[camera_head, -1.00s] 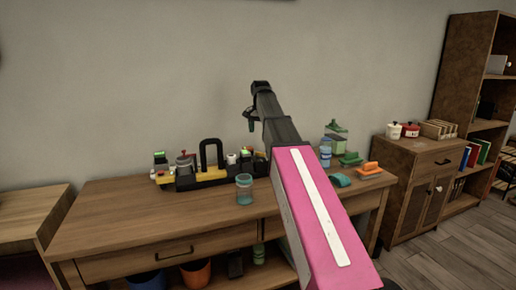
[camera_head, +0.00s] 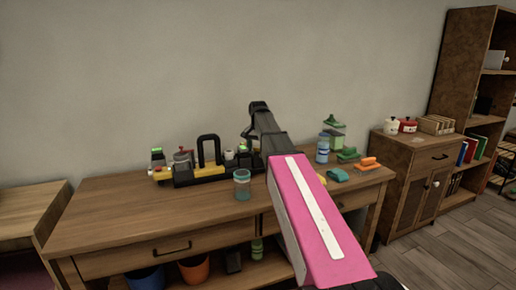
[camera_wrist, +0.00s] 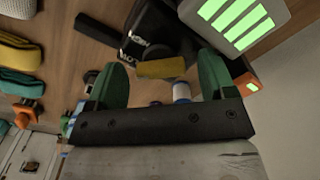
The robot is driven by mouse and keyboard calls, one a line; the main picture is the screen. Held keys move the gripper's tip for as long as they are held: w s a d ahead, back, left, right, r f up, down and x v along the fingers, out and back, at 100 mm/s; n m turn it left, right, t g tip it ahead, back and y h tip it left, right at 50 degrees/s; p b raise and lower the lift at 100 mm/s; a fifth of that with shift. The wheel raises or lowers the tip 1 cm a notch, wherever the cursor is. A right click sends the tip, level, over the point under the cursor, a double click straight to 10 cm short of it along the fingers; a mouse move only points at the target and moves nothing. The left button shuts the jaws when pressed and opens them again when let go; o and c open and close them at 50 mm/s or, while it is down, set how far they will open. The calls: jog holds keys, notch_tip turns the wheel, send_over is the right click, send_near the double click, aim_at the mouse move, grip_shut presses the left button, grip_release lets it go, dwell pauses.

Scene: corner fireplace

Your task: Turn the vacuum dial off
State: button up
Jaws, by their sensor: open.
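A black and yellow device (camera_head: 210,173), apparently the vacuum, sits on the wooden table in the head view, with a tall black handle loop. A small unit with a green light (camera_head: 157,153) and a grey pot-like part with a red top (camera_head: 182,160) are at its left end. My gripper (camera_head: 250,154) points down near the device's right end. In the wrist view my gripper (camera_wrist: 160,62) has its green fingers spread, empty. Beyond them are a yellow part (camera_wrist: 161,68), black parts and a blue-white cylinder (camera_wrist: 182,92). I cannot pick out the dial for certain.
A teal glass jar (camera_head: 242,185) stands in front of the device. Bottles (camera_head: 322,148) and folded cloths (camera_head: 337,175) are at the table's right. A unit with green light bars (camera_wrist: 235,20) is close beside the right finger. The table's front left is clear.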

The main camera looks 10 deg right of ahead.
jog(key=shift+c, duration=0.3)
jog(key=c, duration=0.9)
jog(key=shift+n, duration=0.4)
jog(key=n, duration=0.3)
jog(key=shift+n, duration=0.3)
jog(key=shift+d+n, duration=0.1)
jog(key=shift+n, duration=2.2)
jog(key=o, duration=1)
jog(key=shift+c, duration=0.2)
